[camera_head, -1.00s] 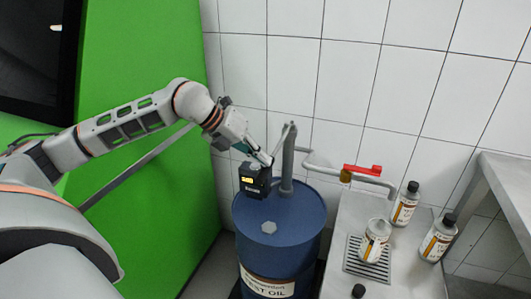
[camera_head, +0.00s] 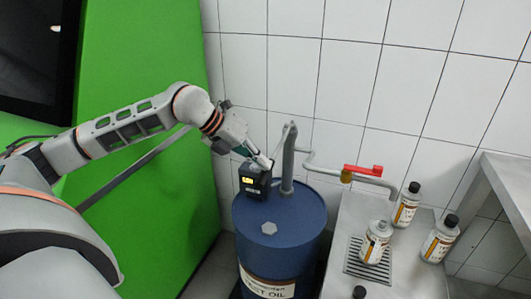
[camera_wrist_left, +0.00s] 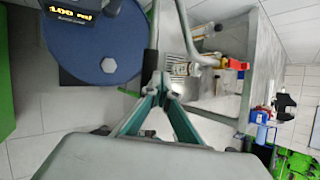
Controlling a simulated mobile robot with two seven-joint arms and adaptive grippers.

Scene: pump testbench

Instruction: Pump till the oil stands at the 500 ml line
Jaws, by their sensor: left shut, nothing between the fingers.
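The blue oil drum (camera_head: 300,240) stands in the middle, with a grey pump (camera_head: 287,170) on top. A thin pump lever (camera_head: 281,142) slopes down from the pump's top toward my left gripper (camera_head: 269,165). That gripper is shut and empty, its tips at the lever's lower end. In the left wrist view its fingertips (camera_wrist_left: 165,80) are close to the lever's dark grip (camera_wrist_left: 150,62); contact is unclear. A black display box (camera_head: 255,180) sits by the pump; its display (camera_wrist_left: 72,15) appears to read 100 ml. An uncapped bottle (camera_head: 375,243) stands on the drain grate. Its oil level is not visible.
A pipe with a red valve handle (camera_head: 363,169) runs from the pump over the metal bench (camera_head: 345,225). Two capped bottles (camera_head: 407,204) (camera_head: 440,238) stand at the right. A loose black cap (camera_head: 359,291) lies in front. A green panel (camera_head: 150,190) is at left.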

